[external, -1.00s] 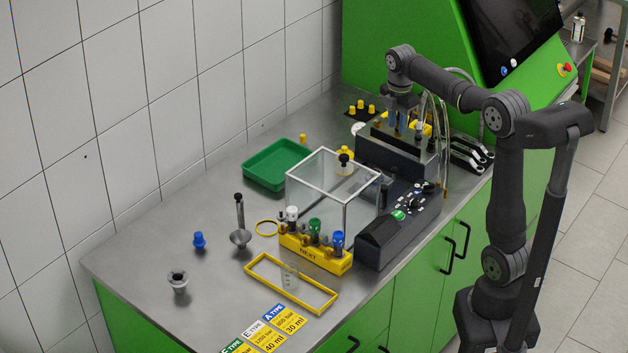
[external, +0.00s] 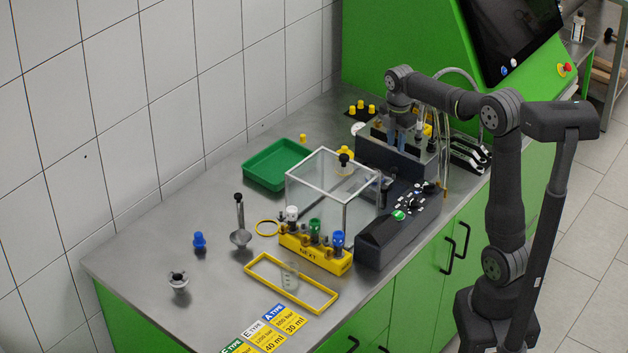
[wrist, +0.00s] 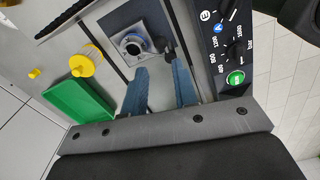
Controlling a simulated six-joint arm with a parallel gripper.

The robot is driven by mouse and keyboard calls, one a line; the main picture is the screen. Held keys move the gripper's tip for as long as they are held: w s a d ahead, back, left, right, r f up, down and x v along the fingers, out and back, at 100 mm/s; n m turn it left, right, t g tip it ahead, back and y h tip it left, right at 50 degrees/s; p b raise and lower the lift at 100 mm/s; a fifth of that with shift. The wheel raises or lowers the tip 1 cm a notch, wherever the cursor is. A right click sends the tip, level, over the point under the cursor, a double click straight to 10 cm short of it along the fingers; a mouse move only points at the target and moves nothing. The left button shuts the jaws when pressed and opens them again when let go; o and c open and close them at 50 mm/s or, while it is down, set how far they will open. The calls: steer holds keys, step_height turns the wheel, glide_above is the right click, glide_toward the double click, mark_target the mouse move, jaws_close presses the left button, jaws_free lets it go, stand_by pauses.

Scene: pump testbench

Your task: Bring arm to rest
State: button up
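My gripper (external: 405,148) points down at the dark test block at the back right of the bench, inside or just behind its clear-walled housing (external: 425,160); the external view does not settle which. In the wrist view its two blue fingers (wrist: 160,78) stand apart with nothing seen between them. A round metal fitting with a blue ring (wrist: 133,44) lies beyond the fingertips, and a dark knob or lever (wrist: 165,46) is beside it. I cannot tell whether a finger touches either. The arm is bent over the bench from the right.
A green tray (external: 272,166), a clear box with a white frame (external: 318,190) and a yellow rack (external: 316,255) of colour-capped parts stand to the left. A dark control panel (external: 405,215) lies in front. Loose small parts sit on the left bench. The air above the bench is clear.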

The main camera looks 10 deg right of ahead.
mark_target(396, 168)
step_height(396, 168, down, 11)
steer(key=shift+r, duration=0.1)
stand_by(0.6)
step_height(396, 168, up, 17)
step_height(396, 168, down, 17)
steer(key=shift+f, duration=0.1)
steer(key=shift+s+d+m, duration=0.2)
steer(key=shift+m, duration=0.4)
